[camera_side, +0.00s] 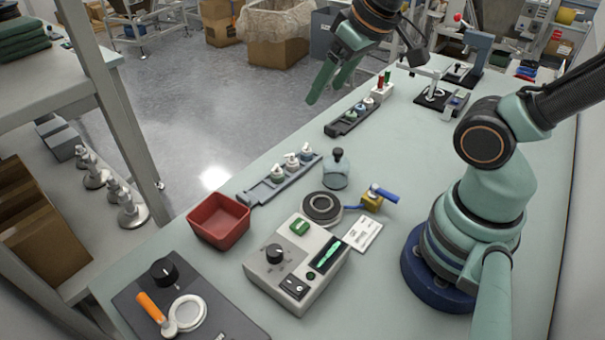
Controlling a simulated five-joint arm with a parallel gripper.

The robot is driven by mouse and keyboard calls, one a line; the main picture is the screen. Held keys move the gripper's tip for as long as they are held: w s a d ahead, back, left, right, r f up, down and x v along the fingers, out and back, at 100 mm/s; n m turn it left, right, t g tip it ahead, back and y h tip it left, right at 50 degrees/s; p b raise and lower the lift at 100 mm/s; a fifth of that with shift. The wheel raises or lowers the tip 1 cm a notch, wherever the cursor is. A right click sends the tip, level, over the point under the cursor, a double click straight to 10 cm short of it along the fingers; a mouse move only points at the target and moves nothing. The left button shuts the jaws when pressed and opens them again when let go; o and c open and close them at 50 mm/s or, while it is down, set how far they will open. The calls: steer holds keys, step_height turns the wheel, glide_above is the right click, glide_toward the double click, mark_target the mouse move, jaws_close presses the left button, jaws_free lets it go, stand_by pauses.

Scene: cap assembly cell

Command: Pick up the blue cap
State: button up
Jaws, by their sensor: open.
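My gripper (327,92) hangs open and empty at the top middle, its teal fingers pointing down and left. It appears above and to the left of a dark tray (333,129), with a visible gap in the picture. This tray holds a row of small white-topped caps (351,115), some with bluish or green parts. A nearer grey-blue tray (255,194) holds several similar white-topped pieces (292,161) with coloured bases. The pieces are too small to tell for certain which is the blue cap.
A red bin (218,220), a control box (297,265) and a glass jar (336,170) stand on the pale green bench. A round dark fixture (322,208) and a yellow block with a blue lever (373,200) lie nearby. The bench is clear right of the dark tray.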

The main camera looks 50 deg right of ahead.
steer(key=w+d+f+m+g, duration=0.3)
steer(key=w+d+m, duration=0.1)
steer(key=w+m, duration=0.25)
steer(key=m+g, duration=0.2)
steer(key=m, duration=0.7)
glide_above(307, 144)
steer(key=f, duration=1.5)
steer(key=shift+s+d, duration=0.3)
steer(key=shift+w+a+f, duration=0.15)
steer(key=shift+w+f, duration=0.05)
steer(key=shift+f, duration=1.2)
steer(key=shift+w+a+f, duration=0.1)
steer(key=shift+w+f, duration=0.05)
steer(key=shift+f, duration=1.25)
steer(key=c, duration=1)
